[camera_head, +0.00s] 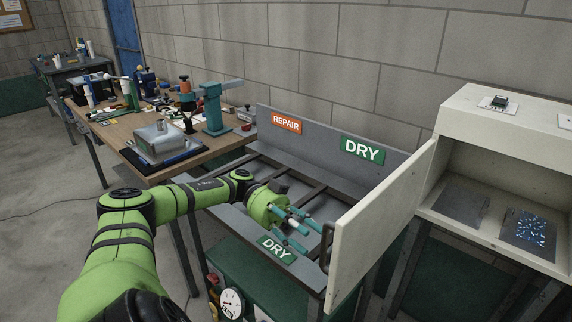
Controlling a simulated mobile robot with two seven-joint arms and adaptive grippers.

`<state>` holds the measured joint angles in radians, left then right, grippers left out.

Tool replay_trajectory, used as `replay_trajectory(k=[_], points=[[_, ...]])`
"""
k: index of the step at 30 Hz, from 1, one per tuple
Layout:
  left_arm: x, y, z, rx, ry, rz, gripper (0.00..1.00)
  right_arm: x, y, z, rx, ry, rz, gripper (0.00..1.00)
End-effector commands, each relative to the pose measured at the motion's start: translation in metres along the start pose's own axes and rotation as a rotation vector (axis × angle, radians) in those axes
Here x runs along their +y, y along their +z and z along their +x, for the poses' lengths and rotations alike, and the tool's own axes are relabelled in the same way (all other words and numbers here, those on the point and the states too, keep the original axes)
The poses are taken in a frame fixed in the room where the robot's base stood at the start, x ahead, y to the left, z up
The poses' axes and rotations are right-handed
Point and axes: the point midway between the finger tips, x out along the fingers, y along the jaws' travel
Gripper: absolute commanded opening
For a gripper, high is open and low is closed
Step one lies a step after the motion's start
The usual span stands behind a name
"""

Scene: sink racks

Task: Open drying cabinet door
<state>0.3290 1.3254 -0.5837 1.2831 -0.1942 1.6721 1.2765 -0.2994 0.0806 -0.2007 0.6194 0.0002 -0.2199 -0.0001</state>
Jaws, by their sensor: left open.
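The white drying cabinet (480,118) stands at the right. Its door (388,222) is swung open toward the front, and the inside of the cabinet shows. A dark bar handle (326,247) sits on the door's left-facing side. My left gripper (305,231) is open, just left of the handle, over the grey rack. Its fingers point right toward the handle. I cannot tell whether a finger touches it; none is closed around it. My right gripper is not in view.
The grey rack (312,152) carries REPAIR and DRY signs and lies under my left arm. A wooden workbench (122,130) with tools stands behind left. A dark panel with blue specks (528,232) lies inside the cabinet. Open floor is at the left.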

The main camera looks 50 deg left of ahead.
Motion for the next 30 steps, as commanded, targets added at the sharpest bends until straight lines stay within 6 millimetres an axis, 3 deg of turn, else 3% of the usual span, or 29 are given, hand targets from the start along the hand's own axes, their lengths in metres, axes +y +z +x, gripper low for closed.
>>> replay_trajectory(k=[6, 12, 30], points=[[-0.002, 0.000, -0.040, 0.001, -0.004, 0.002, 0.46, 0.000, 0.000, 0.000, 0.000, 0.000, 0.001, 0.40], [-0.001, 0.000, -0.061, 0.000, -0.002, 0.002, 0.46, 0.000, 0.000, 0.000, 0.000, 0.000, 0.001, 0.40], [0.000, 0.001, -0.069, -0.001, 0.000, -0.002, 0.46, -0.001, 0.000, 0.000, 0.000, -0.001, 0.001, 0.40]])
